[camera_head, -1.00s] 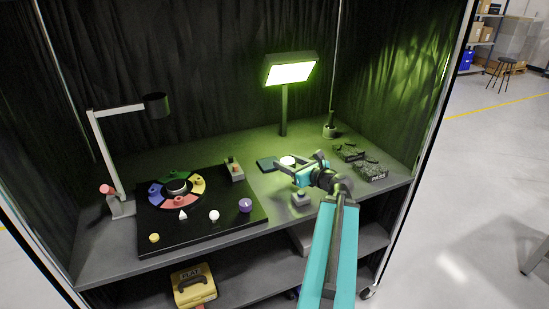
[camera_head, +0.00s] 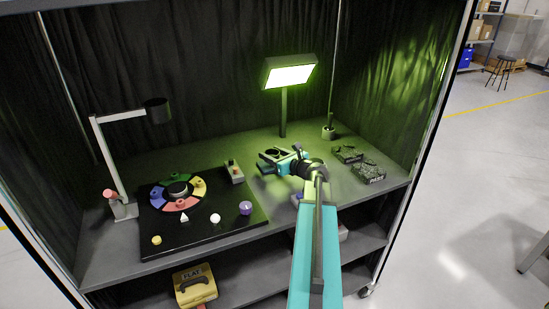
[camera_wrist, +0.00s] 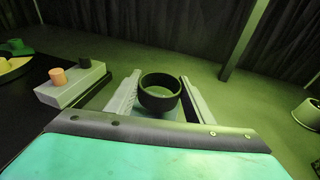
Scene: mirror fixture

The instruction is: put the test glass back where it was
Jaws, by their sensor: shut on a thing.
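My gripper (camera_head: 270,161) reaches left over the middle of the bench, below the lit panel. In the wrist view its two grey fingers (camera_wrist: 160,98) stand on either side of a dark round ring, which I take to be the test glass (camera_wrist: 160,84), and they are shut on it. The ring looks upright, with a greenish inside. In the head view the ring (camera_head: 273,154) shows as a small dark circle at the fingers. I cannot tell whether its underside touches anything. The dark square pad seen earlier is mostly hidden by my gripper.
A grey button box (camera_head: 234,172) stands just left of my gripper, on the edge of a black board (camera_head: 185,236) with a coloured ring. A lamp post (camera_head: 283,115) rises behind. Two dark trays (camera_head: 368,174) and a small pot (camera_head: 328,132) stand right.

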